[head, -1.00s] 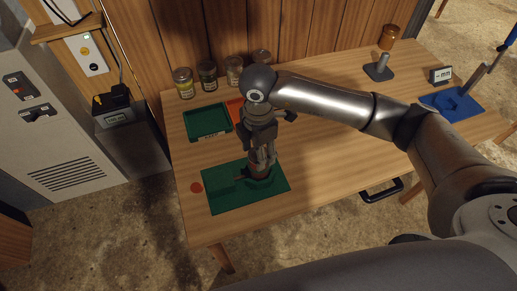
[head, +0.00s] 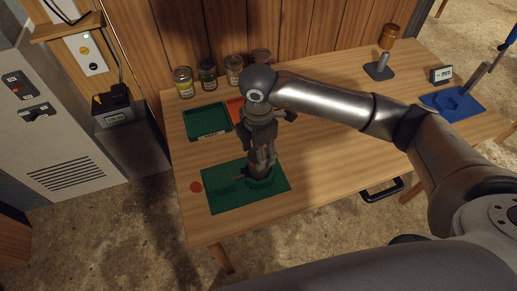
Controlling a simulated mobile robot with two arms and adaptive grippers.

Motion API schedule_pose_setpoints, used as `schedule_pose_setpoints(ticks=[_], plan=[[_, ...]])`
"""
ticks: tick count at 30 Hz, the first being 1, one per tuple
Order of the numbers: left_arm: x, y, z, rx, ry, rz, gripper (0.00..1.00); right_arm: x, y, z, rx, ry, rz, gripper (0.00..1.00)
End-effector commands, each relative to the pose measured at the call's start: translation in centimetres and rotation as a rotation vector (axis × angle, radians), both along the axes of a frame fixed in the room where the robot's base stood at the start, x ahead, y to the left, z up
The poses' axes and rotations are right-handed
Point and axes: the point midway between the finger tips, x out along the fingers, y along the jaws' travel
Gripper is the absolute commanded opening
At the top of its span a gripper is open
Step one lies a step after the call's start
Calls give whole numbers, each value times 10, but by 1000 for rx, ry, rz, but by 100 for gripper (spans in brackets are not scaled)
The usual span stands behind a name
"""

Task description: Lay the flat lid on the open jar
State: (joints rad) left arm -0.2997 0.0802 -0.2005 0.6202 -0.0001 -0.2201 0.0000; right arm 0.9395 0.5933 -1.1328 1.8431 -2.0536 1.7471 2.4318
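My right gripper (head: 261,172) points down over the right part of the green mat (head: 225,200). Its fingers are seen from above and partly hidden by its own body, so I cannot tell whether they hold something. A dark reddish shape sits low at the fingertips, inside a raised green holder (head: 268,183); I cannot tell whether it is the open jar. A small thin piece sticks out to the left of the fingertips. No flat lid can be made out for certain. A flat red disc (head: 196,187) lies on the table left of the mat. My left gripper is not in view.
A green tray (head: 190,122) and a partly hidden orange tray (head: 233,106) lie behind the gripper. Several filled jars (head: 183,81) stand along the wall. A grey post stand (head: 380,68), an amber jar (head: 389,37) and a blue mat (head: 446,107) are at the right. The middle right table is clear.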

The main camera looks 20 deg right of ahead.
Motion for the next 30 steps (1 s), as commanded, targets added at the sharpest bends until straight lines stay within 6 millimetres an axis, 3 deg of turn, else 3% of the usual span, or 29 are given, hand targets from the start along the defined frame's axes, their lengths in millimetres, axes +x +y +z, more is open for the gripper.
schedule_pose_setpoints(ticks=[16,17,22,30], plan=[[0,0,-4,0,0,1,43,0,0,-4,0,0,0,45],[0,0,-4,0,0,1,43,0,0,-4,0,0,0,55],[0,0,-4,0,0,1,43,0,0,-4,0,0,0,77],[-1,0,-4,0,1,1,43,0,0,-4,0,0,0,77]])
